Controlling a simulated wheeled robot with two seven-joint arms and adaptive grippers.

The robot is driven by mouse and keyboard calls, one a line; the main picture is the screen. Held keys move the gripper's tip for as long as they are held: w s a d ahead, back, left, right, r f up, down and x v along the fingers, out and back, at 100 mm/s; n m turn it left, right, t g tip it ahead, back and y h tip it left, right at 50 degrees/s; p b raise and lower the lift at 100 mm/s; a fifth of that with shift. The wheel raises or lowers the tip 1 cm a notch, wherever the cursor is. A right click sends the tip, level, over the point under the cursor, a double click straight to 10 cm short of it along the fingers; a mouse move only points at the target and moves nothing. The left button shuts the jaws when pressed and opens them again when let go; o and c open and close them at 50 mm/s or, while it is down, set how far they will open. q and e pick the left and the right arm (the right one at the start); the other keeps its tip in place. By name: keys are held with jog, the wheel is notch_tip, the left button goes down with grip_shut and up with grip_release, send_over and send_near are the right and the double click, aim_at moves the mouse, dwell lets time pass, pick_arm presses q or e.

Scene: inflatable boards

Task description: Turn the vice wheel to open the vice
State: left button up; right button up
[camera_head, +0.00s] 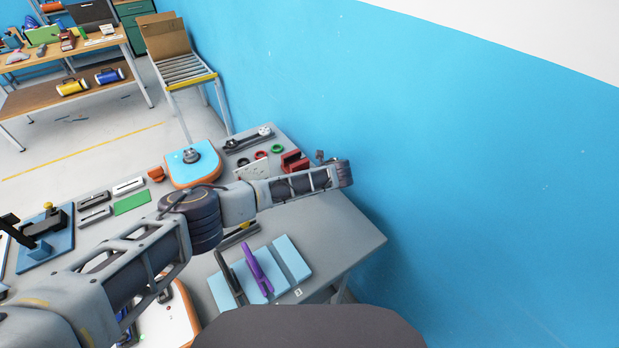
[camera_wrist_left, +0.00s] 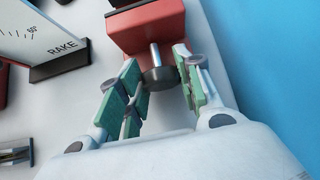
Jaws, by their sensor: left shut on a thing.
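The red vice (camera_head: 293,162) stands on the grey workbench near the blue wall. In the left wrist view the red vice body (camera_wrist_left: 150,25) is at the top, with a metal screw coming toward me. A dark round vice wheel (camera_wrist_left: 160,78) sits on the end of that screw. My left gripper (camera_wrist_left: 158,70) has its green-padded fingers on both sides of the wheel and is shut on it. In the head view my left arm reaches across the bench, and its fingers cannot be made out there. The jaw gap of the vice is not clearly visible. My right gripper is not in view.
A white angle gauge marked RAKE (camera_wrist_left: 45,40) stands left of the vice. Black, red and green rings (camera_head: 261,154) lie beside it. An orange-edged blue board (camera_head: 194,165) is further left. The blue wall (camera_head: 470,180) is close on the right.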

pick_arm(q)
jog(key=shift+s+a+n+t+h+p, duration=0.15)
jog(key=shift+n+t+h+p, duration=0.3)
jog(key=shift+h+p, duration=0.6)
jog(key=shift+t+p, duration=0.35)
jog(key=shift+p, duration=0.15)
jog(key=shift+n+h, duration=0.35)
jog(key=shift+t, duration=0.3)
jog(key=o, duration=1.1)
jog(key=shift+a, duration=0.1)
jog(key=shift+c, duration=0.2)
jog(key=shift+s, duration=0.1)
